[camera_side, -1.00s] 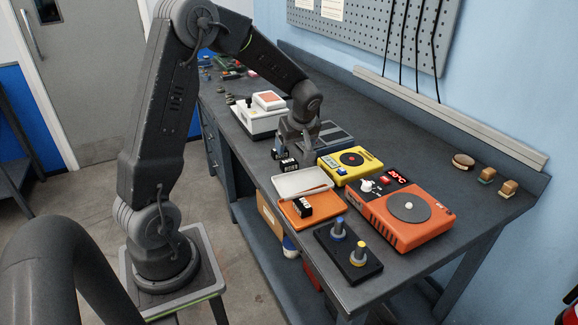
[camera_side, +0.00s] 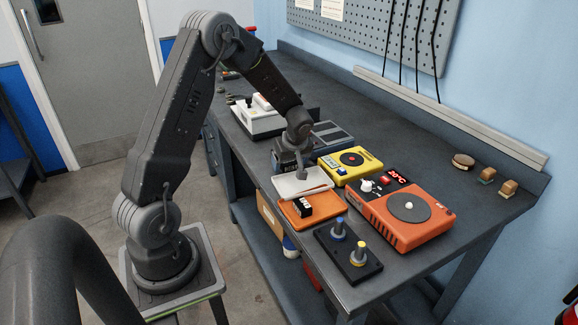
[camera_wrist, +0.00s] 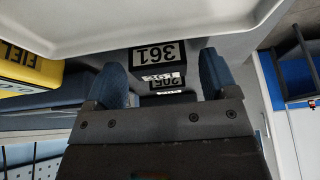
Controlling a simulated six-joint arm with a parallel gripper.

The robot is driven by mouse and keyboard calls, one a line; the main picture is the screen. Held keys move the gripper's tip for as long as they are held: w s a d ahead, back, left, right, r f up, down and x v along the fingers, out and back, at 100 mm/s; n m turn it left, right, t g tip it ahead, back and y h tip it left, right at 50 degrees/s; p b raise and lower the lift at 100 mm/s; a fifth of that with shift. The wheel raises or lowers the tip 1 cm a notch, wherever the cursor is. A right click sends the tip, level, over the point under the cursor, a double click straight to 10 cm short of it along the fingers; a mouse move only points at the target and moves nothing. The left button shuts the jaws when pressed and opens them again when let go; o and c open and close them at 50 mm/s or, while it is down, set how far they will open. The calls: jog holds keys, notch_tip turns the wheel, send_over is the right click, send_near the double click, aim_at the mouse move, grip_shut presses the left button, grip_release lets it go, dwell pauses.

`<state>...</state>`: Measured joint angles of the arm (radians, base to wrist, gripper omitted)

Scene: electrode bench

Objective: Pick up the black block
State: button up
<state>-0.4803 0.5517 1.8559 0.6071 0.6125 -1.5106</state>
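A black block labelled 361 (camera_wrist: 160,55) shows in the wrist view beside the pale tray's edge, with more labelled black faces just below it, partly hidden. My gripper (camera_wrist: 165,66) is open, its two blue fingers on either side of these blocks. In the side view my gripper (camera_side: 292,168) is low at the far left end of the white tray (camera_side: 308,182) and mostly hides the blocks there. Another black block with a white label (camera_side: 302,205) lies on the orange tray (camera_side: 322,212).
A black stand with two knobs (camera_side: 348,255) is in front. A white device (camera_side: 258,118) stands behind my gripper. The bench's right end is mostly clear.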

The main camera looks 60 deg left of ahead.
jog(key=c, duration=1)
jog(key=shift+c, duration=0.2)
